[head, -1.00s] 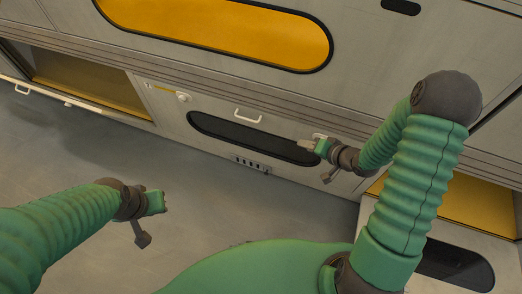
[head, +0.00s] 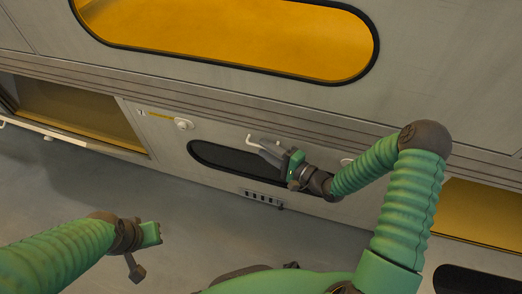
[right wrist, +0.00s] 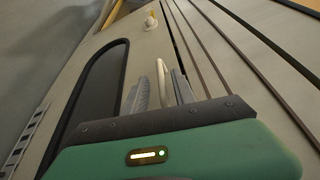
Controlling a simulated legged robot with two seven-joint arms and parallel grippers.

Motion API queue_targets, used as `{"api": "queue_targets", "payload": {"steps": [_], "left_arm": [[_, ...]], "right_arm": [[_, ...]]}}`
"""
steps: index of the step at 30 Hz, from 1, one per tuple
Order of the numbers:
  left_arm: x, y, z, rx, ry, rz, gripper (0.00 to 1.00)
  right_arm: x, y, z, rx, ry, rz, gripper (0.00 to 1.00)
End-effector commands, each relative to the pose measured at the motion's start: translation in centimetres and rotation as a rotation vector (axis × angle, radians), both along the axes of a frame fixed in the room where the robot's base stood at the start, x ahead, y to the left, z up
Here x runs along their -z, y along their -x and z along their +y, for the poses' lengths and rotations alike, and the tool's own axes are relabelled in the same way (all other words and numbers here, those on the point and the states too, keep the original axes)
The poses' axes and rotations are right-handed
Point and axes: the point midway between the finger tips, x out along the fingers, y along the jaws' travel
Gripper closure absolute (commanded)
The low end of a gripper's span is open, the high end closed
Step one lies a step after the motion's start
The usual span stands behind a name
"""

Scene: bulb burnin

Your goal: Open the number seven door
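The number seven door (head: 218,133) is a closed grey panel low in the wall, with a small 7 label (head: 141,112) at its upper left. It has a dark oval window (head: 215,154) and a white bar handle (head: 250,139) at its top edge. My right gripper (head: 266,149) is at this handle and covers part of it. In the right wrist view, the handle (right wrist: 165,70) stands between the two open fingers, with gaps beside it. My left gripper (head: 157,233) hangs over the floor at lower left, away from the door; its finger opening is unclear.
A round white knob (head: 183,124) sits left of the handle. A vent strip (head: 262,197) lies below the window. A large orange window (head: 230,35) is above. An open compartment (head: 80,115) is at left. Grey floor (head: 190,225) in front is clear.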

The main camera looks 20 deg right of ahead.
Motion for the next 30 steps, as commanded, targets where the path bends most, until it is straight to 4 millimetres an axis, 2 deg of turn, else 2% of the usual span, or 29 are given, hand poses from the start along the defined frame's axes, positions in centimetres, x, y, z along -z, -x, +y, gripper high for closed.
{"api": "queue_targets", "payload": {"steps": [1,6,13,14,21,30], "left_arm": [[0.7,0.0,0.0,0.000,0.000,0.000,0.81],[1.0,0.0,0.0,0.000,0.000,0.000,0.81],[0.9,0.0,0.0,0.000,0.000,0.000,0.81],[0.9,0.0,0.0,0.000,0.000,0.000,0.81],[1.0,0.0,0.0,0.000,0.000,0.000,0.81],[1.0,0.0,0.0,0.000,0.000,0.000,0.81]], "right_arm": [[0.4,-0.7,0.5,-0.002,0.002,-0.003,0.68],[0.3,-2.0,1.2,0.001,0.000,0.000,0.68],[0.2,-2.1,1.3,0.002,0.000,0.000,0.68],[0.2,-2.1,1.3,0.001,0.000,0.000,0.70],[0.2,-2.1,1.3,0.001,0.001,0.001,1.00],[0.3,-2.1,1.3,0.000,0.001,0.003,1.00]]}}
